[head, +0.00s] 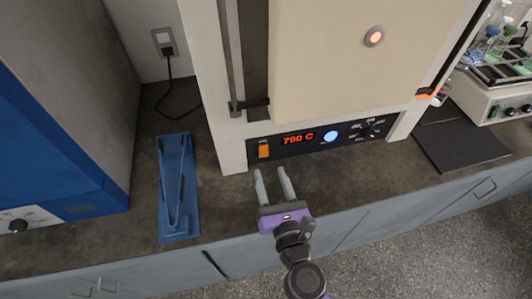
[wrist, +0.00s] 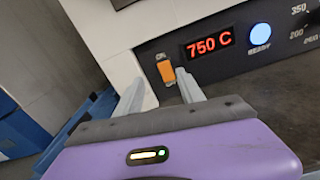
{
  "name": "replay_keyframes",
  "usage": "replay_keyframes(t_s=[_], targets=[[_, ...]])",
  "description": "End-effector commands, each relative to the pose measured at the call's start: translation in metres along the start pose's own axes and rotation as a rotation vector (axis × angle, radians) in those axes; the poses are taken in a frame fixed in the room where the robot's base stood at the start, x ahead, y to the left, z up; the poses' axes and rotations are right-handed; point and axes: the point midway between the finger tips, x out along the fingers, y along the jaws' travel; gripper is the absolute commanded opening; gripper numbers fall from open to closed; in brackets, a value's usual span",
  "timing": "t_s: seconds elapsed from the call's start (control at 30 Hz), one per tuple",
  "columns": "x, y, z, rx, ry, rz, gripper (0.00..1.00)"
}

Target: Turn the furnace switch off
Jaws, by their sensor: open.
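The furnace (head: 335,60) is a large cream box with a dark control panel along its base. The orange furnace switch (head: 263,151) is at the panel's left end, and it also shows in the wrist view (wrist: 166,72). The red display (wrist: 210,43) beside it reads 750 C. A round light (wrist: 260,36) marked READY glows pale blue. My gripper (head: 270,172) is open and empty, just in front of the panel. In the wrist view its two fingertips (wrist: 160,82) point at the switch, one on either side of it in the picture. I cannot tell whether they touch the panel.
A blue tray with tongs (head: 177,190) lies on the dark counter to the left. A blue machine (head: 55,120) stands at the far left. A dark mat (head: 462,143) and a white shaker with flasks (head: 500,95) are at the right. The counter strip before the furnace is narrow.

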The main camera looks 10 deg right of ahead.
Motion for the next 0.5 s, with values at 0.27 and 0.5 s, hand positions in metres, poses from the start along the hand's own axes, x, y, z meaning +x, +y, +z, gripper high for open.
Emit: replay_keyframes(t_s=[0.27, 0.5], targets=[[0.006, -0.005, 0.003, -0.167, -0.008, -0.020, 0.45], [0.041, -0.005, 0.005, -0.164, -0.009, -0.019, 0.45]])
